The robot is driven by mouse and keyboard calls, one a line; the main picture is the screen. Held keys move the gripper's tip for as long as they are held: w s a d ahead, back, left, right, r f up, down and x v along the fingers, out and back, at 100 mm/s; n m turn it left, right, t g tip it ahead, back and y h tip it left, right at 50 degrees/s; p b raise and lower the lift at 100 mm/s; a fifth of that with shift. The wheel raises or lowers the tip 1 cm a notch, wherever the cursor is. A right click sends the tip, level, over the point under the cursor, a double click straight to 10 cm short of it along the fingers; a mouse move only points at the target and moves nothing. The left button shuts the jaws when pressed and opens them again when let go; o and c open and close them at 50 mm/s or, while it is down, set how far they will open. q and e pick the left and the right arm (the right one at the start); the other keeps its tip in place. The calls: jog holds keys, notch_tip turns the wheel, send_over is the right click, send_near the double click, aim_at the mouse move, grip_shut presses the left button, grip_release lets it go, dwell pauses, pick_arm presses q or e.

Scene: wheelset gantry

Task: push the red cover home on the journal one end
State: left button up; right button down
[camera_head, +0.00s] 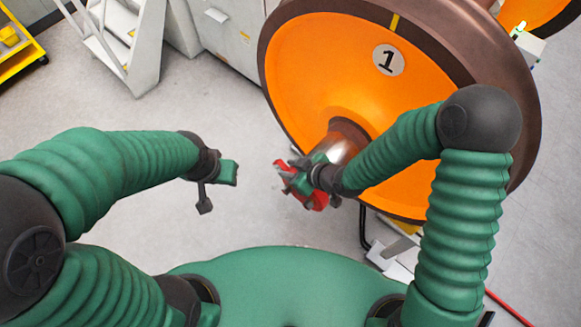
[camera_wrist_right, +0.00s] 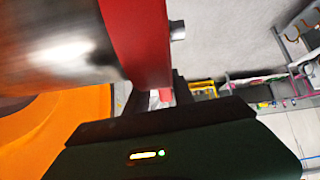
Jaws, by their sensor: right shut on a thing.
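The red cover (camera_head: 319,201) is at the outer end of the bare metal journal (camera_head: 345,143) of the wheel marked 1. My right gripper (camera_head: 299,178) is at the cover and hides much of it. In the right wrist view the red cover (camera_wrist_right: 138,42) meets the shiny journal (camera_wrist_right: 60,45), with a small metal stub on its outer face. The right gripper's dark fingers (camera_wrist_right: 160,97) are shut on the cover's lower rim. How far the cover sits over the journal cannot be told. My left gripper (camera_head: 228,173) is in the air left of the cover, holding nothing visible.
The orange wheel (camera_head: 310,75) with its brown rim fills the upper right. Grey cabinets (camera_head: 228,35) and steps (camera_head: 120,50) stand behind, and a yellow cart (camera_head: 20,55) at far left. The floor between my grippers is clear.

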jog(key=shift+w+d+p, duration=0.45)
jog(key=shift+w+d, duration=0.35)
jog(key=shift+w, duration=0.25)
dwell(0.8)
jog(key=c, duration=1)
grip_release()
jog(key=shift+s+d+r, duration=0.1)
jog(key=shift+d+r, duration=0.2)
jog(key=shift+r, duration=0.05)
jog(key=p+v, duration=0.2)
jog(key=v, duration=1)
jog(key=shift+a, duration=0.1)
jog(key=p+v, duration=0.4)
jog(key=p, duration=0.2)
jog(key=shift+f+p, duration=0.1)
jog(key=shift+p, duration=0.3)
